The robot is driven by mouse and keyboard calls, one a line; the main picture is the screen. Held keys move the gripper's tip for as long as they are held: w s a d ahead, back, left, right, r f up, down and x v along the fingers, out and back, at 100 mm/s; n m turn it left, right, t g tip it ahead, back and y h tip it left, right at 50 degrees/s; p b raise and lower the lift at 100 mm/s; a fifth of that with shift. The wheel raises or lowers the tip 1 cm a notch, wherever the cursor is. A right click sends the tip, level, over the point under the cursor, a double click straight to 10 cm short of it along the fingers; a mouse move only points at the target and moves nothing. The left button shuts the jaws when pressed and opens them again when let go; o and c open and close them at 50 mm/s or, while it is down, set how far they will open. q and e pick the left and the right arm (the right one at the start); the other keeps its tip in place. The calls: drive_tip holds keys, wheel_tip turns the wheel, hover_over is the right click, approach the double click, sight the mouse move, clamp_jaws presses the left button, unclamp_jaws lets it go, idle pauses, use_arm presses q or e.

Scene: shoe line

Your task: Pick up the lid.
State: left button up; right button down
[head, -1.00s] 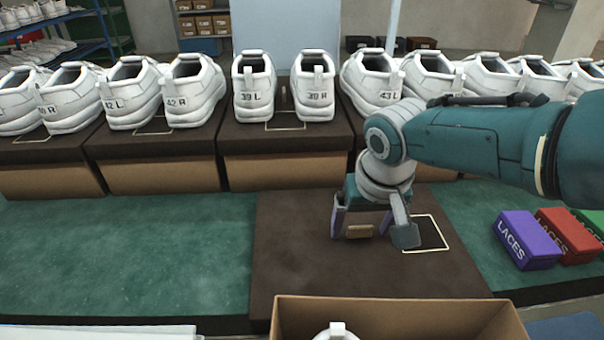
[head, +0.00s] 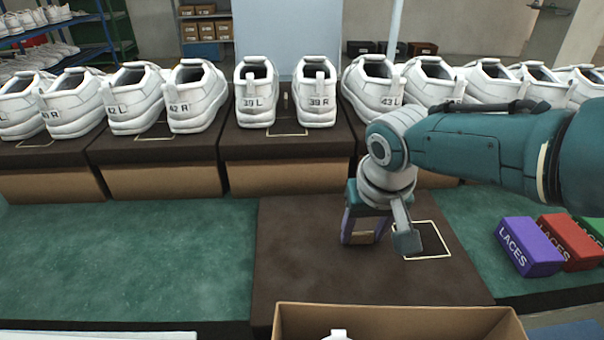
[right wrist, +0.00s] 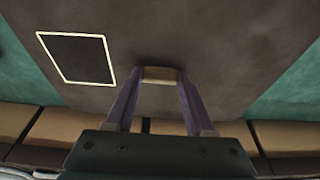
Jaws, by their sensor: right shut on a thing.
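In the right wrist view the tan block (right wrist: 160,74) sits between the fingertips. A flat white edge (head: 100,336) shows at the bottom left, mostly cut off. My left gripper is not in view.
An open cardboard box (head: 400,318) stands at the front, with a bit of white inside. Purple (head: 530,247) and red (head: 568,240) LACES boxes lie at right. The green surface (head: 130,255) at left is clear.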

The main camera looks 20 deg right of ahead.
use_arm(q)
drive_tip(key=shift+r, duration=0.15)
use_arm(e)
drive_tip(key=shift+r, duration=0.15)
wheel_tip(320, 180, up, 11)
drive_tip(key=p, duration=0.8)
use_arm(q)
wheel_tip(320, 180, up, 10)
drive_tip(key=p, duration=0.2)
use_arm(e)
wheel_tip(320, 180, up, 9)
hover_over(363, 234)
